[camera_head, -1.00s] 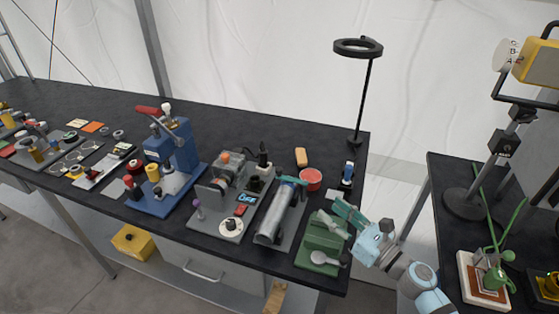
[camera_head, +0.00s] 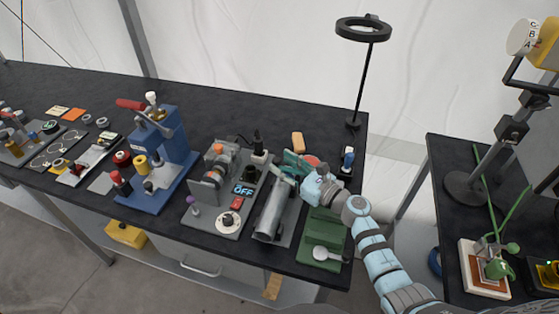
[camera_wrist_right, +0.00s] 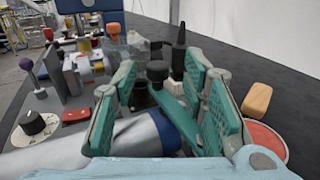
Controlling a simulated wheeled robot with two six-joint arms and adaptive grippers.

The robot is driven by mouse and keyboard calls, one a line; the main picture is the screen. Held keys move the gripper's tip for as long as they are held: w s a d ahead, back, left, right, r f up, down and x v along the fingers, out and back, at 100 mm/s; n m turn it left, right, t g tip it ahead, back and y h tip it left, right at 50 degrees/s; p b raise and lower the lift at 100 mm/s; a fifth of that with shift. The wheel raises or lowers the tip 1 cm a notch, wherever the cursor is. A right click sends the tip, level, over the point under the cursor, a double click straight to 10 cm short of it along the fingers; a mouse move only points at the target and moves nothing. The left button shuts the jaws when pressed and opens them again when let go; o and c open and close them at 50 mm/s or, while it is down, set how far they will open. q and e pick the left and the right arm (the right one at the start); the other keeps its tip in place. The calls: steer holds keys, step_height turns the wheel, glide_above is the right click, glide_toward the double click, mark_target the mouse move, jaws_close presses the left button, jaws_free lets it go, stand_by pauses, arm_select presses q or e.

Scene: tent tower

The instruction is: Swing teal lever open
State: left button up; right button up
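The grey metal cylinder (camera_head: 270,214) lies on a grey base on the black bench. The teal lever (camera_wrist_right: 174,112) is at the cylinder's far end, with a black knob (camera_wrist_right: 157,71) beside it. In the head view the lever is largely hidden by my right gripper (camera_head: 293,167). In the right wrist view my right gripper (camera_wrist_right: 160,100) has its teal fingers spread on either side of the lever. A gap shows between the lever and the left finger; contact with the right finger cannot be told. My left gripper is not in view.
A green base (camera_head: 323,240) with a round grey disc stands right of the cylinder. A red round container (camera_wrist_right: 262,143) and an orange block (camera_wrist_right: 257,100) are close to the right finger. A control unit with a dial (camera_head: 228,222) stands left. A ring lamp (camera_head: 363,30) rises behind.

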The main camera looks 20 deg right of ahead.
steer(key=shift+w+a, duration=0.35)
steer(key=shift+w, duration=0.15)
steer(key=shift+w+a, duration=0.1)
steer(key=shift+a, duration=0.05)
steer(key=shift+r, duration=0.1)
jaws_close()
